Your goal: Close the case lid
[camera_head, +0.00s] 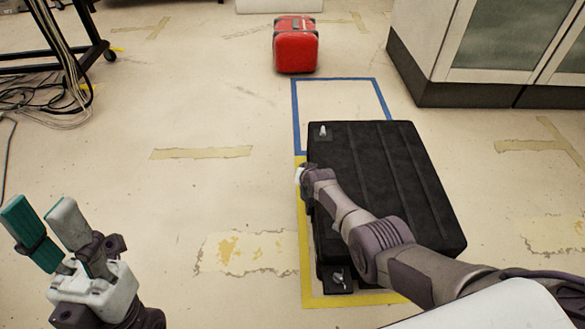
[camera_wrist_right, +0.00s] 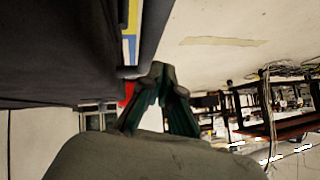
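The black case (camera_head: 385,160) lies on the floor right of centre, with its ribbed lid (camera_head: 425,185) facing up. The lid looks down over the case; I cannot tell whether it is fully seated. Silver latches show at the case's left corners (camera_head: 338,280). My right arm reaches across the lid to its left edge, where the hand is mostly hidden. In the right wrist view my right gripper (camera_wrist_right: 161,74) has its fingertips together, with nothing visible between them, beside the dark case side (camera_wrist_right: 60,50). My left gripper (camera_head: 40,207) is open and empty at lower left, away from the case.
Yellow and blue floor tape (camera_head: 296,115) frames the case area. A red case (camera_head: 295,48) stands beyond it. A cabinet (camera_head: 480,45) is at upper right, and a wheeled frame with loose cables (camera_head: 60,85) at upper left. The floor left of the case is clear.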

